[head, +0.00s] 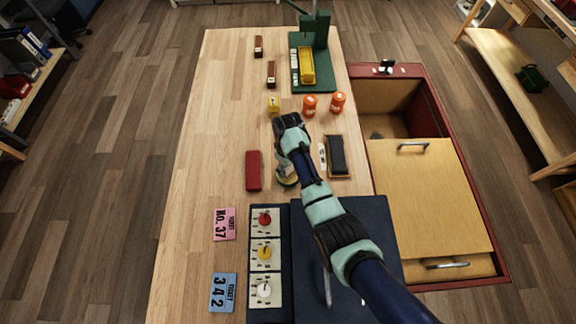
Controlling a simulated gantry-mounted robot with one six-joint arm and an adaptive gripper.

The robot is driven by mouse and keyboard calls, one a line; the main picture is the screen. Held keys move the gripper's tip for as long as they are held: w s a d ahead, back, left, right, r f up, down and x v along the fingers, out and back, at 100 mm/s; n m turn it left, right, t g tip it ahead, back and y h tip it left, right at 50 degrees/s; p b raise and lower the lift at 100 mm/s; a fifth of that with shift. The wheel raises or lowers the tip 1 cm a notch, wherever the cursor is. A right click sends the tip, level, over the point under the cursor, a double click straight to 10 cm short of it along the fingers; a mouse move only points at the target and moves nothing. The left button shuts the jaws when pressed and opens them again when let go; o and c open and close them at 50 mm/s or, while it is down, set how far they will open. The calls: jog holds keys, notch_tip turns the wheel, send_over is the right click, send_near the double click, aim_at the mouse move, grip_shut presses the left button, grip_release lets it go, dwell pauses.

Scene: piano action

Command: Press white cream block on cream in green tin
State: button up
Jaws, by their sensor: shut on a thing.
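A small round green tin (287,181) stands on the wooden bench, left of the middle of my arm. Only part of its rim shows, because my gripper (285,172) is right over it. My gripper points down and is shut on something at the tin. A pale patch shows around the fingertips, but it is too small to tell the white cream block from the gripper there. The cream inside the tin is mostly hidden. I cannot tell whether the held thing touches the cream.
A red block (254,170) lies just left of the tin, and a dark block on a wooden tray (337,156) lies to the right. A knob panel (265,253) lies in front.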

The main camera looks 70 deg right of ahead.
jog(key=shift+f, duration=0.1)
notch_tip(320, 180, up, 7)
jog(key=p, duration=0.7)
jog(key=shift+p, duration=0.35)
